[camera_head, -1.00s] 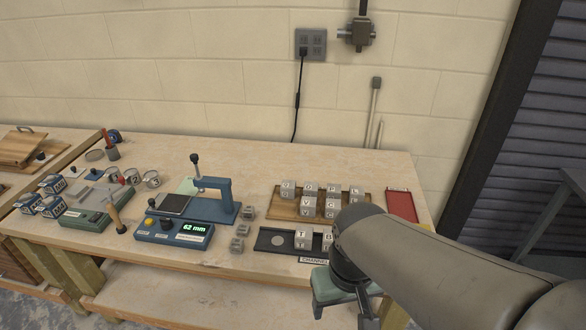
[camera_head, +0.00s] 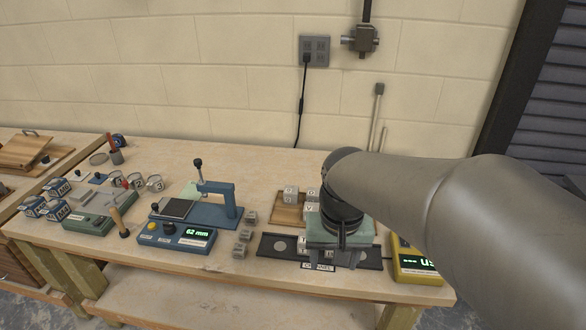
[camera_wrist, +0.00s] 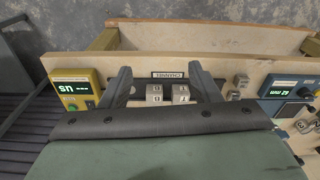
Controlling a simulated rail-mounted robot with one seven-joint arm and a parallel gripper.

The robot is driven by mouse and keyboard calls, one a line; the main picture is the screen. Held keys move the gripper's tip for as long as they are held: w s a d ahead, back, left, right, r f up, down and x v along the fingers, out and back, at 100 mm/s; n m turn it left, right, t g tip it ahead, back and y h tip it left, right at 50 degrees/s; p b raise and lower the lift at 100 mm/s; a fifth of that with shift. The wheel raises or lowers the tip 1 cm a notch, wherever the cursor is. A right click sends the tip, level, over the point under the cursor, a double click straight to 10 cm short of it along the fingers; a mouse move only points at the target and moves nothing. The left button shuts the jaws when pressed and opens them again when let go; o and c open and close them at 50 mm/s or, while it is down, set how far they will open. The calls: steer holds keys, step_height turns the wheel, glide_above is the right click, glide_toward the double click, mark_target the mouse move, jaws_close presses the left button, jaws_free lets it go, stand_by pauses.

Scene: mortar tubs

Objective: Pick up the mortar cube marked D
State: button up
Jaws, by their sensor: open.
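My gripper (camera_head: 337,257) hangs over the black tray (camera_head: 272,244), its two fingers apart. In the wrist view the open fingers (camera_wrist: 160,72) stand on either side of two grey cubes (camera_wrist: 154,92) (camera_wrist: 181,93), with no visible hold on either. Their marks are too small to read surely. On the wooden board (camera_head: 284,214) behind the tray, several marked grey cubes show, one at its left (camera_head: 291,192) and one beside it (camera_head: 312,194). I cannot tell for sure which cube is marked D. My gripper and arm hide the rest of the board and part of the tray.
A yellow meter (camera_head: 416,264) stands at the right near the bench's front edge. A CHANNEL label (camera_head: 318,267) lies before the tray.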

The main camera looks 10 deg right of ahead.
steer(key=w+r+m, duration=0.3)
steer(key=w, duration=1)
steer(key=m, duration=1.6)
glide_above(314, 191)
steer(key=shift+g, duration=0.4)
steer(key=f, duration=1.6)
steer(key=shift+s+a, duration=0.15)
steer(key=shift+s, duration=0.05)
steer(key=shift+w+f, duration=0.1)
steer(key=shift+f, duration=0.65)
step_height(314, 191, down, 7)
steer(key=shift+r+p, duration=0.1)
steer(key=shift+p, duration=0.25)
steer(key=c, duration=0.9)
